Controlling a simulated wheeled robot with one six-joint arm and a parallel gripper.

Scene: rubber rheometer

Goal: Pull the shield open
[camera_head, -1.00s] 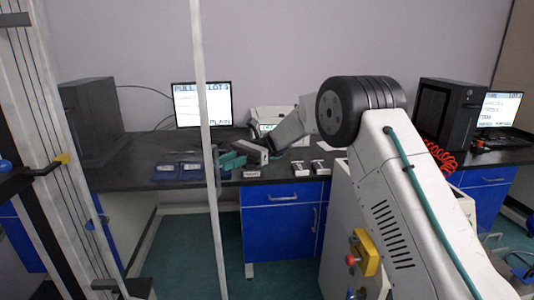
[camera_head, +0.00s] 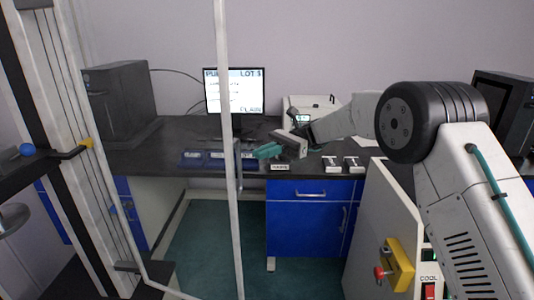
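A tall frame with pale uprights stands at the left. I take its slim white front post (camera_head: 228,150) and the clear space behind it to be the shield, but no pane surface can be made out. My gripper (camera_head: 262,152) has teal fingers pointing left. It appears to the right of the white post in the picture, in front of the bench's rear part. It does not visibly touch the post. The gap between its fingertips is too small to judge.
A dark bench (camera_head: 150,158) holds a monitor (camera_head: 234,92), a black computer case (camera_head: 120,98), blue trays (camera_head: 192,158) and small white-grey pieces (camera_head: 332,164). A white cabinet with a yellow-and-red switch (camera_head: 396,266) stands at right. Green floor (camera_head: 205,245) is clear between.

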